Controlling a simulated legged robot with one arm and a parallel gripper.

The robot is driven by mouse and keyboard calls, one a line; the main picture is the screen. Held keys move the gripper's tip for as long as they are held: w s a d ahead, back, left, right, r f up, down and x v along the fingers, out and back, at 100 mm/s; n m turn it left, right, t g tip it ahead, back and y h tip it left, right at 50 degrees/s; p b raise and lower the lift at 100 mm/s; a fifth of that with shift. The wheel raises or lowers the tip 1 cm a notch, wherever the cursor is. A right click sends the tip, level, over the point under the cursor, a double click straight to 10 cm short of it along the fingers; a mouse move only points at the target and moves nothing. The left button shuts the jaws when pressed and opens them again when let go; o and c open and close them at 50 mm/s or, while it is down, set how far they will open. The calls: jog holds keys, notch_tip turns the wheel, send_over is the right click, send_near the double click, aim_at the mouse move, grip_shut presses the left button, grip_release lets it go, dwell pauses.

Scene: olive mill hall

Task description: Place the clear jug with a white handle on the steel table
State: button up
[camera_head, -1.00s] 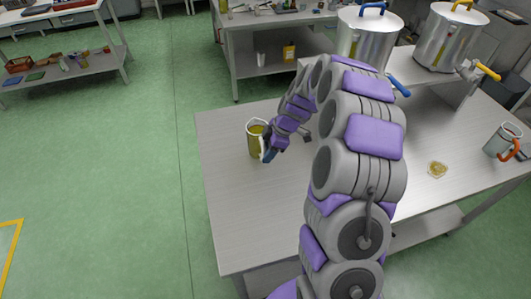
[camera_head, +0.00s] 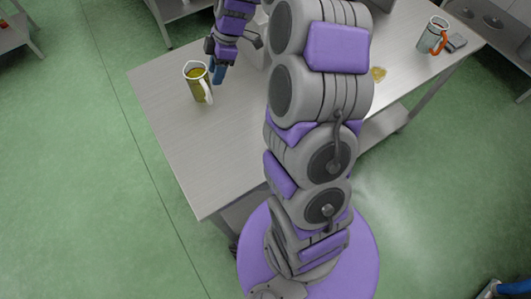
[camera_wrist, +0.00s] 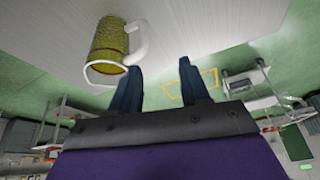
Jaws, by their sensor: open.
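The clear jug with a white handle (camera_head: 197,84) stands upright on the steel table (camera_head: 185,140), near its left edge, with yellow-green liquid inside. The jug also shows in the wrist view (camera_wrist: 108,45), with its white handle toward the fingers. My gripper (camera_head: 218,74) is just to the right of the jug, close to its handle. In the wrist view the two dark blue fingers of my gripper (camera_wrist: 158,88) are spread apart with nothing between them. The jug is beside the fingers, not between them.
A clear jug with an orange handle (camera_head: 432,36) stands at the table's far right, beside a small dark object (camera_head: 456,42). A small yellowish item (camera_head: 378,73) lies on the table behind my arm. The table's front left part is bare. Green floor (camera_head: 70,200) lies open to the left.

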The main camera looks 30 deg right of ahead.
jog(key=s+a+r+m+g+h, duration=0.1)
jog(key=s+a+r+m, duration=0.2)
jog(key=s, duration=0.5)
jog(key=s+a+r+m+h, duration=0.1)
jog(key=s+a+r+m, duration=0.15)
jog(key=s, duration=0.55)
jog(key=s+a+r+m+g+h, duration=0.15)
jog(key=s+m, duration=0.25)
jog(key=s, duration=0.4)
jog(key=s+d+m, duration=0.1)
jog(key=s+m, duration=0.4)
jog(key=s, duration=0.7)
jog(key=shift+s+f+h, duration=0.25)
jog(key=shift+s+h, duration=0.15)
jog(key=shift+h, duration=0.05)
jog(key=shift+d+m, duration=0.2)
jog(key=shift+m, duration=0.15)
